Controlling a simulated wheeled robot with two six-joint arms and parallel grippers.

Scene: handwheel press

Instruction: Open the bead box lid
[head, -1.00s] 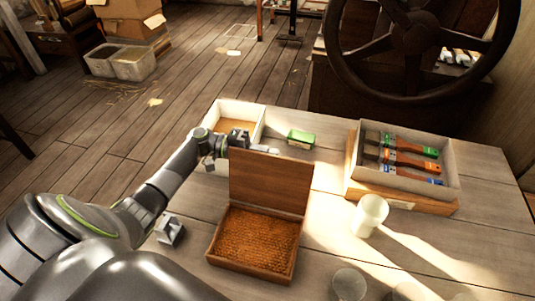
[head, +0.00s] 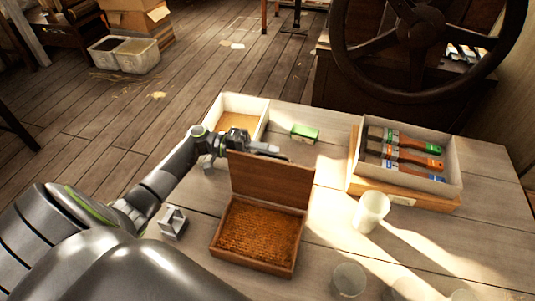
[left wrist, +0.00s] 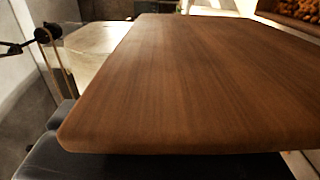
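The wooden bead box (head: 257,237) stands on the table with its inside, full of small orange-brown beads, exposed. Its lid (head: 270,182) stands raised at the back edge. My left gripper (head: 268,149) is at the lid's upper edge, partly hidden behind it. In the left wrist view the lid (left wrist: 190,85) fills most of the picture, with dark gripper parts showing below it and beads at the top right. Whether the fingers are closed on the lid cannot be told. My right gripper is not in view.
A white open box (head: 262,117) and a green block (head: 305,133) stand behind the lid. A brush tray (head: 452,185) and a white cup (head: 370,211) are to the right. A small grey metal piece (head: 173,222) lies left of the bead box. A large handwheel (head: 421,30) stands beyond the table.

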